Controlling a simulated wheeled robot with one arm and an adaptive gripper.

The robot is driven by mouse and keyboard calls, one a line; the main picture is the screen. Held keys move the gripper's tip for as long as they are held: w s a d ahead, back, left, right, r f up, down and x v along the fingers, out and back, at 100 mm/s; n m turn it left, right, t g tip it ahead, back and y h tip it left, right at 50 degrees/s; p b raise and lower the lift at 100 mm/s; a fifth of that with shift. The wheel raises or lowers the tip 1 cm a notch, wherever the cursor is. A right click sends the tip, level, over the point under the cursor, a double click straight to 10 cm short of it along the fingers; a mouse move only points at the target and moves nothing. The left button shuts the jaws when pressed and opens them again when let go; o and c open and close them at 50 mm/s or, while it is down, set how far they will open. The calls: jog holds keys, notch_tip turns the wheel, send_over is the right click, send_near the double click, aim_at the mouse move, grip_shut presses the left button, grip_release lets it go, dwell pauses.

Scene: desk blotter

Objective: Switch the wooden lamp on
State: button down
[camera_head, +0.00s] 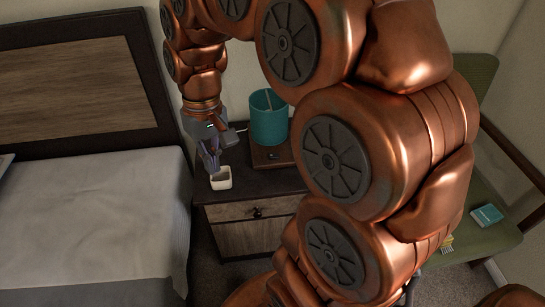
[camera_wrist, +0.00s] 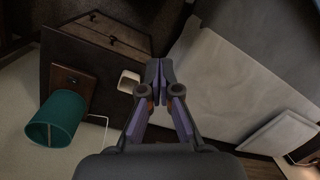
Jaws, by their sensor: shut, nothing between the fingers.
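The wooden lamp stands on the nightstand, with a teal shade (camera_head: 269,117) and a square wooden base (camera_head: 262,160). A small dark spot, perhaps its switch, shows on the base. In the wrist view the teal shade (camera_wrist: 56,117) and the wooden base (camera_wrist: 67,79) are at the left. The shade shows no glow. My gripper (camera_head: 212,165) is left of the lamp, pointing down above the white cup. In the wrist view my gripper (camera_wrist: 158,70) has its fingertips together with nothing between them. It is apart from the lamp.
A small white cup (camera_head: 221,179) sits left of the lamp base, close below my fingers. The nightstand (camera_head: 249,188) has a drawer with a dark knob. A bed (camera_head: 90,215) is at the left. A green chair (camera_head: 468,220) with a teal book (camera_head: 487,215) is at the right.

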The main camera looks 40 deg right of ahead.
jog(key=w+d+f+m+b, duration=0.1)
jog(key=w+d+f+b, duration=0.3)
jog(key=w+d, duration=0.3)
jog(key=m+t+b, duration=0.2)
jog(key=m+b, duration=0.3)
jog(key=b, duration=0.5)
send_over(271, 155)
jog(key=s+d, duration=0.2)
jog(key=d, duration=0.1)
notch_tip(271, 155, down, 14)
jog(key=shift+y, duration=0.3)
jog(key=f, duration=0.4)
jog(key=w+a+f+b, duration=0.1)
jog(key=f, duration=0.3)
jog(key=a+f+b, duration=0.1)
jog(key=f, duration=0.3)
jog(key=shift+w+a+f, duration=0.15)
jog(key=shift+w+f, duration=0.15)
jog(key=shift+f, duration=0.1)
jog(key=shift+a, duration=0.1)
